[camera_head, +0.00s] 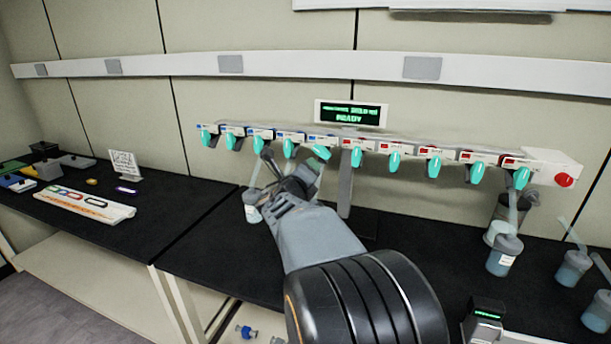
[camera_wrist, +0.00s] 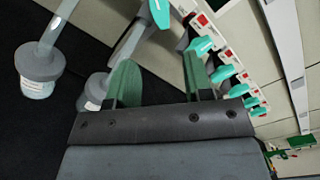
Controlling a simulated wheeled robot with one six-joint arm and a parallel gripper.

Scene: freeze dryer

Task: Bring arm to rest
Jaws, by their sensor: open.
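My gripper (camera_head: 283,177) is raised at the middle of the freeze dryer manifold (camera_head: 334,141), just below its row of teal valve handles. In the wrist view my gripper (camera_wrist: 159,82) has its two fingers spread apart, with nothing seen held between them. A flask (camera_head: 252,205) with a grey cap and white label is just left of my gripper in the head view, partly behind it. The wrist view shows a capped flask (camera_wrist: 38,75) at the left and another one (camera_wrist: 93,92) near the left finger. A teal handle (camera_wrist: 201,46) appears close to the right finger.
A flask (camera_head: 503,256) is at the manifold's right end, and loose flasks (camera_head: 572,268) stand at the far right. A small device (camera_head: 484,319) is at the front right. The left bench holds a white rack (camera_head: 84,203) and a sign (camera_head: 124,165). A display (camera_head: 351,113) reads READY.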

